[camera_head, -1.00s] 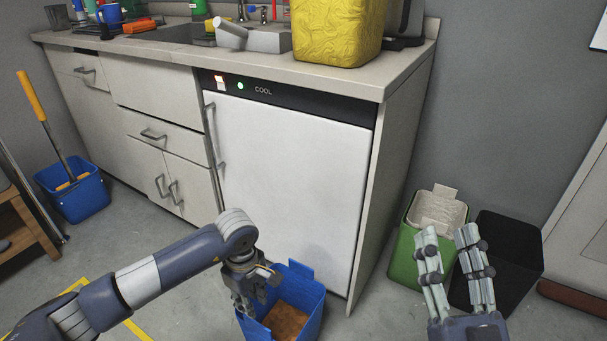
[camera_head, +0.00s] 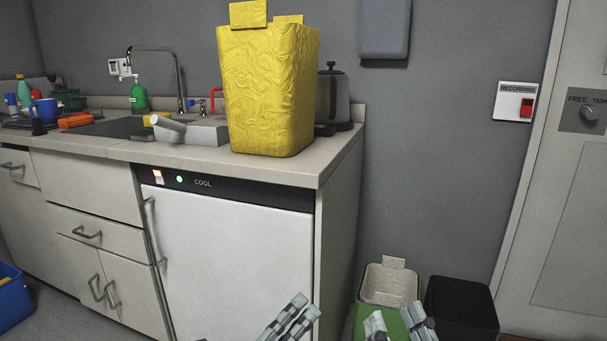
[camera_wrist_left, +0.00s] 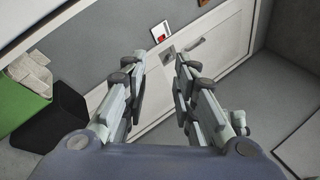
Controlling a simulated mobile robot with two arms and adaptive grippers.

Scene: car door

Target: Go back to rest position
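My left gripper (camera_head: 305,306) shows at the bottom middle of the head view, its grey fingers pointing up in front of the white fridge door (camera_head: 232,262). In the left wrist view its two fingers (camera_wrist_left: 160,62) stand apart with nothing between them, so it is open and empty. My right gripper (camera_head: 394,316) is at the bottom right of the head view, in front of the green bin (camera_head: 366,318). Its two fingers are apart and I see nothing between them. Both arms behind the fingers are below the head view.
A yellow bin (camera_head: 268,95) stands on the counter (camera_head: 330,165). A black bin (camera_head: 460,308) is beside the green one; the black bin (camera_wrist_left: 55,120) also shows in the left wrist view. A door (camera_head: 575,200) is at the right. A blue bucket (camera_head: 12,300) is at the left edge.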

